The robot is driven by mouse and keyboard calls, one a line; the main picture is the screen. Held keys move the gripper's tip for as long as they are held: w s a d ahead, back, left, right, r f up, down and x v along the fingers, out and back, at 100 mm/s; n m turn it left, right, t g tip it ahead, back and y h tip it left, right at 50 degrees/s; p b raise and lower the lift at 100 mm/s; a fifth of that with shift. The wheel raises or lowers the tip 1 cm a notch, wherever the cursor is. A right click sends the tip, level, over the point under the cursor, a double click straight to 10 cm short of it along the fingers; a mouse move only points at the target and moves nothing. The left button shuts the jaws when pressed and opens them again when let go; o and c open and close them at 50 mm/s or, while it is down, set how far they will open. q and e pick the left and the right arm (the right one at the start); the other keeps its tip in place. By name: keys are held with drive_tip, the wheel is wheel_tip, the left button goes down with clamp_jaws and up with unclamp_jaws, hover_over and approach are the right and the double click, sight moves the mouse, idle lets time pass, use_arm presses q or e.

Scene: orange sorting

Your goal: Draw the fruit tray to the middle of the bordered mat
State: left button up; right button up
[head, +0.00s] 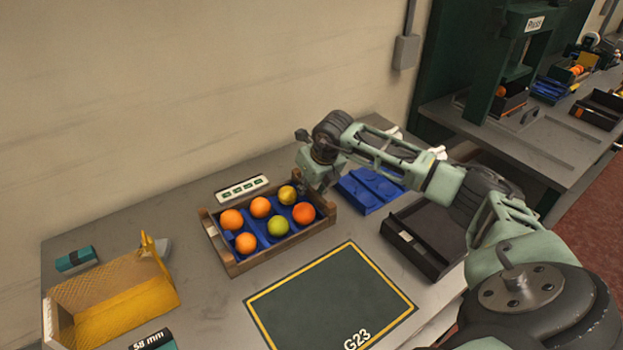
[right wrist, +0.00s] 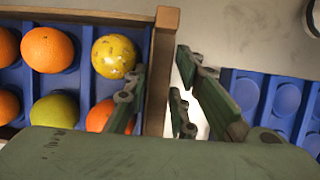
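The fruit tray (head: 236,268) is a wooden crate with a blue insert holding several oranges and yellowish fruits. It stands behind the dark green mat (head: 330,295), which has a yellow border and the label G23. My right gripper (head: 318,188) is at the tray's right end. In the right wrist view, the fingers of my right gripper (right wrist: 163,70) are apart on either side of the tray's end wall (right wrist: 162,50). One finger is inside by the fruit, the other outside, with a gap seen beside the wall. Firm contact cannot be seen. My left gripper is out of view.
A yellow mesh bin (head: 125,305) stands at the left. A blue moulded tray (head: 368,190) and a black open box (head: 425,245) are to the right. A white labelled strip (head: 241,188) lies behind the fruit tray. The mat is bare.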

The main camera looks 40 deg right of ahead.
drive_tip(key=shift+f, duration=0.1)
drive_tip(key=shift+c, duration=0.5)
clamp_jaws()
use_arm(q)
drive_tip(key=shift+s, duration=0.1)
use_arm(e)
drive_tip(key=shift+f, duration=0.1)
